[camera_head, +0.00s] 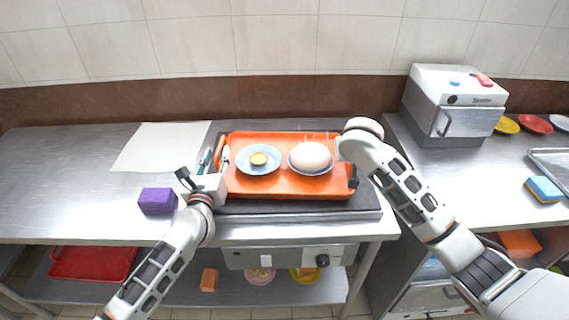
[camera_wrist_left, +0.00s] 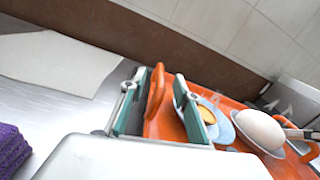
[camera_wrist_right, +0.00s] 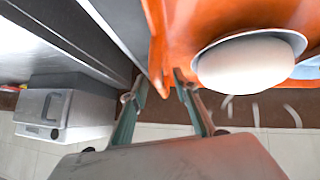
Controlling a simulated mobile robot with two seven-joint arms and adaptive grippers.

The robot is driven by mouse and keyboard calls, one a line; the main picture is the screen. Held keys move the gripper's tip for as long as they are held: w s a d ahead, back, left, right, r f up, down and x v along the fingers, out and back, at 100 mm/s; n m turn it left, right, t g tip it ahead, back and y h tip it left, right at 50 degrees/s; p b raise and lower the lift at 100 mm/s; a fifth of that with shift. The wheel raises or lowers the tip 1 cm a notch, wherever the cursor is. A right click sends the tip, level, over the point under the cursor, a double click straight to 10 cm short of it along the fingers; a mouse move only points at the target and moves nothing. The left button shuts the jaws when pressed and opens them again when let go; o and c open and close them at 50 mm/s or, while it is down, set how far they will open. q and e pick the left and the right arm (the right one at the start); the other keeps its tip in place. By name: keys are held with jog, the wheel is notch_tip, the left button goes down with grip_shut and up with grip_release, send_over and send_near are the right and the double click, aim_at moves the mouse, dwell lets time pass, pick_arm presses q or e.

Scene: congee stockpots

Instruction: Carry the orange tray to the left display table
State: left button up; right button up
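The orange tray (camera_head: 290,189) lies flat on a dark flat-topped appliance (camera_head: 300,207). It carries a light-blue plate (camera_head: 245,167) with a small yellow-brown item (camera_head: 258,159) and a bowl with a pale rounded mound (camera_head: 310,156). My left gripper (camera_head: 213,160) is at the tray's left end. In the left wrist view its open fingers (camera_wrist_left: 158,108) stand either side of the tray's raised handle (camera_wrist_left: 155,90), with gaps visible. My right gripper (camera_wrist_right: 160,82) is at the right end, fingers apart, with the tray's narrow orange end between or just beyond its tips; contact is unclear.
The steel left table (camera_head: 60,180) has a white sheet (camera_head: 160,146) at the back and a purple block (camera_head: 157,201) near the front. Right of the tray stand a boxy steel appliance (camera_head: 455,105), coloured plates (camera_head: 535,124) and a blue-yellow sponge (camera_head: 544,189). A tiled wall is behind.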

pick_arm(q)
grip_shut()
pick_arm(e)
grip_shut()
pick_arm(q)
jog(key=shift+r, duration=0.25)
pick_arm(e)
jog(key=shift+r, duration=0.2)
